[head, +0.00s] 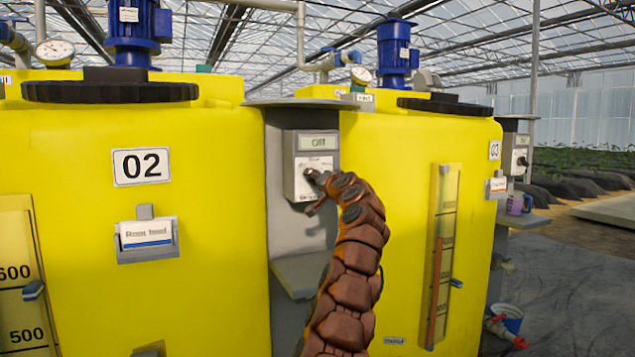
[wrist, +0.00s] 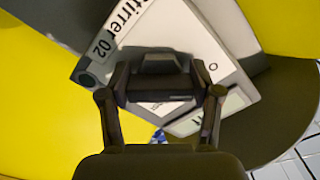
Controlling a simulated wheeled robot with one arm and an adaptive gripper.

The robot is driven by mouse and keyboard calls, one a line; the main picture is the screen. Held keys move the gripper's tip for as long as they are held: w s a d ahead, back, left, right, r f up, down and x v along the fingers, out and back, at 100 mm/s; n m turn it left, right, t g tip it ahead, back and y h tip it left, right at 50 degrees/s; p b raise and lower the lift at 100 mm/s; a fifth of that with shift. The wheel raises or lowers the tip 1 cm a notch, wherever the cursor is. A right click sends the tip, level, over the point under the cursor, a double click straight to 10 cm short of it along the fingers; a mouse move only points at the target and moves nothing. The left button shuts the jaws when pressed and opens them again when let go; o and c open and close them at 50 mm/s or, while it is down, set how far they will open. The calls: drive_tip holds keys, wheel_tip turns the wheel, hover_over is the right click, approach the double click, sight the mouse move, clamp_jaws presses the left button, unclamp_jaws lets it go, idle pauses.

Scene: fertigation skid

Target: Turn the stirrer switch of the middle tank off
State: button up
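The middle tank (head: 215,240) is the yellow one numbered 02. Its stirrer switch box (head: 303,185) is on the grey panel between the yellow tanks, with a small display (head: 318,143) that seems to read OFF. The wrist view shows the white plate (wrist: 195,50) labelled Stirrer 02, tilted in the picture. My gripper (head: 317,186) is at the box, over the switch. In the wrist view my gripper (wrist: 160,88) has one finger on each side of the dark switch knob (wrist: 158,66), seemingly against it. Part of the plate's marking is hidden behind the knob and fingers.
A grey shelf (head: 300,275) juts out below the box, and a grey ledge (head: 300,102) sits above it. Another yellow tank (head: 400,150) stands to the right, with a level gauge (head: 441,255). A blue-and-white bucket (head: 508,320) is on the floor at the right.

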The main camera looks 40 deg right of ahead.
drive_tip(key=o, duration=0.4)
drive_tip(key=shift+o, duration=0.2)
drive_tip(key=shift+s, duration=0.1)
drive_tip(key=v, duration=1.1)
drive_tip(key=shift+s, duration=0.3)
idle(0.8)
drive_tip(key=shift+a, duration=0.15)
idle(0.7)
